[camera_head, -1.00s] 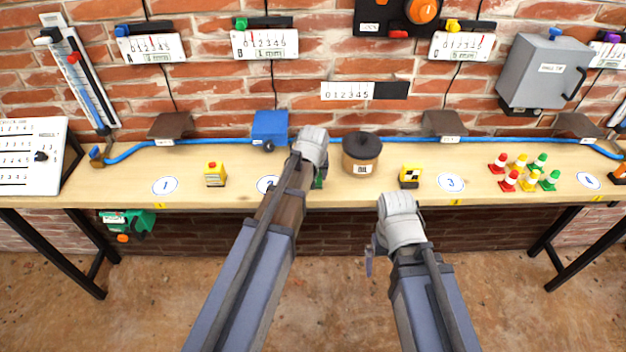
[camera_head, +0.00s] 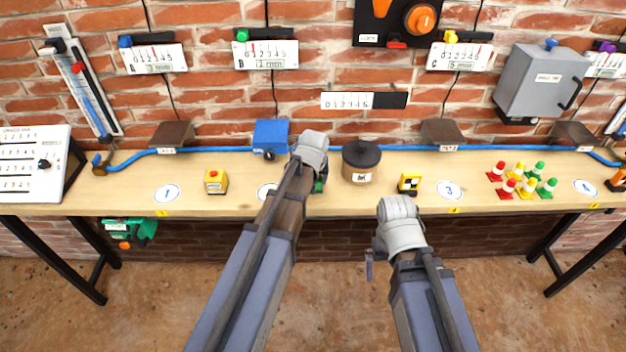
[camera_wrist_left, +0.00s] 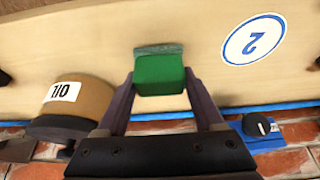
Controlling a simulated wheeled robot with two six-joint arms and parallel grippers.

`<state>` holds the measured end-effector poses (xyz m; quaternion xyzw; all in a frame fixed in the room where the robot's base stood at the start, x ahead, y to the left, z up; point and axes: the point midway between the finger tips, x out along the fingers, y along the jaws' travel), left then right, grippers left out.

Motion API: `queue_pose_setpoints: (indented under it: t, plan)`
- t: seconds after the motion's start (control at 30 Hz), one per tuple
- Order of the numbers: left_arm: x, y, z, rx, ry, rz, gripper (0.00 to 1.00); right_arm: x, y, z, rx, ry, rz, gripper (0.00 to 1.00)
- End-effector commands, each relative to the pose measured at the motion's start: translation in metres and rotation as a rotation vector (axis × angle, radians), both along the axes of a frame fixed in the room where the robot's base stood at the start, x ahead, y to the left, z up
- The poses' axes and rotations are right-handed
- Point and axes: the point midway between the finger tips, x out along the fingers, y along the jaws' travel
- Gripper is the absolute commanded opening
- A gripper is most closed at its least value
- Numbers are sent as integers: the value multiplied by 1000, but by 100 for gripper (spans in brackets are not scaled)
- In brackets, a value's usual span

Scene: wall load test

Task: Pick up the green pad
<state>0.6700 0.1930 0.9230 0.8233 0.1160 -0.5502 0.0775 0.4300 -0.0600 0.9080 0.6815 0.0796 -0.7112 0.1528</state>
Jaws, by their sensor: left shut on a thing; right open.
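The green pad (camera_wrist_left: 160,72) is between the two fingers of my left gripper (camera_wrist_left: 160,88) in the left wrist view. The gripper is shut on it. Whether the pad touches the wooden table (camera_wrist_left: 90,40) is hard to tell. In the head view the left gripper (camera_head: 312,168) is over the table beside the oil pot, and only a sliver of the green pad (camera_head: 319,186) shows past it. My right gripper (camera_head: 374,262) hangs in front of the table's front edge, empty and open; its fingers are mostly hidden by the wrist.
The oil pot (camera_head: 360,162) stands close right of my left gripper. A yellow block (camera_head: 215,181) and a yellow-black block (camera_head: 409,183) stand on the table. Small cones (camera_head: 526,187) stand at the right. A blue hose (camera_head: 220,149) runs along the wall. The floor in front is clear.

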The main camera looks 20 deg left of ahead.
Motion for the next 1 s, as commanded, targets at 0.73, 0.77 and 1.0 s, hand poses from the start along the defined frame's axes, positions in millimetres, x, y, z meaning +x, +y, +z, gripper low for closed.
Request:
queue_pose_setpoints:
  t: [0.73, 0.77, 1.0]
  plan:
    - [0, 0, 83, 0, 0, 0, 11, 0, 0, 83, 0, 0, 1, 100]
    - [0, 0, 83, 0, 0, 0, 11, 0, 0, 83, 0, 0, 1, 100]
    - [0, 0, 82, 0, 0, 0, 11, 0, 0, 82, 0, 0, 1, 85]
